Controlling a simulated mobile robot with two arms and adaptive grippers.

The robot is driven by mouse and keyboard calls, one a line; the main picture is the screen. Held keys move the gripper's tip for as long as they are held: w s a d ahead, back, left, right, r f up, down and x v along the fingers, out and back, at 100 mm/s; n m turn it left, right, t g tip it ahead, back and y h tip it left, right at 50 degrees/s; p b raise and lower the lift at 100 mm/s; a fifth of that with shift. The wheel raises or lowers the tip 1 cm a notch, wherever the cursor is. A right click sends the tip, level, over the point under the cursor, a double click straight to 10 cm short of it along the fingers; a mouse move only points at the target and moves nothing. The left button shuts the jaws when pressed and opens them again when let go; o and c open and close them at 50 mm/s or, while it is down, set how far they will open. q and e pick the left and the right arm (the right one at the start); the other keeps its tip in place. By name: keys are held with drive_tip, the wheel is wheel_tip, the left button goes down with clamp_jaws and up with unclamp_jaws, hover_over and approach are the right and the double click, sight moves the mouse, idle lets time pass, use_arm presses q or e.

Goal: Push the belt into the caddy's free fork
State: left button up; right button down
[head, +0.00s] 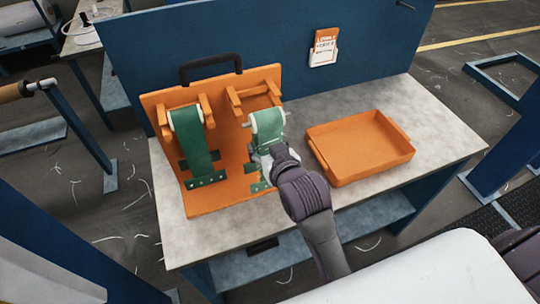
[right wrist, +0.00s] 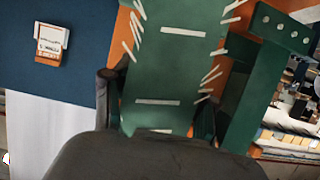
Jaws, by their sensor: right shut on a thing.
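The orange caddy (head: 225,85) stands on the bench with two forks at its top. Its left fork holds a dark green belt (head: 193,140) on a white roller. Its right fork (head: 253,93) is empty. A paler green belt (head: 269,128) with a white roller end is just below and in front of this free fork, apart from its arms as far as I can tell. My right gripper (head: 267,158) is shut on this belt from the front. In the right wrist view the belt (right wrist: 172,60) fills the space between the fingers, with frayed white threads along both edges. My left gripper is not in view.
An orange tray (head: 345,168) lies empty on the grey bench (head: 440,135), right of the caddy. A blue panel (head: 270,40) with a small card holder (head: 323,47) rises behind. A dark green bracket (right wrist: 262,80) is close right of the belt in the right wrist view.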

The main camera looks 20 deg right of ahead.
drive_tip(key=shift+w, duration=0.5)
drive_tip(key=shift+r, duration=0.1)
drive_tip(key=shift+r+p, duration=0.1)
drive_tip(key=shift+p, duration=0.25)
drive_tip(key=shift+p, duration=0.5)
drive_tip(key=shift+w, duration=0.2)
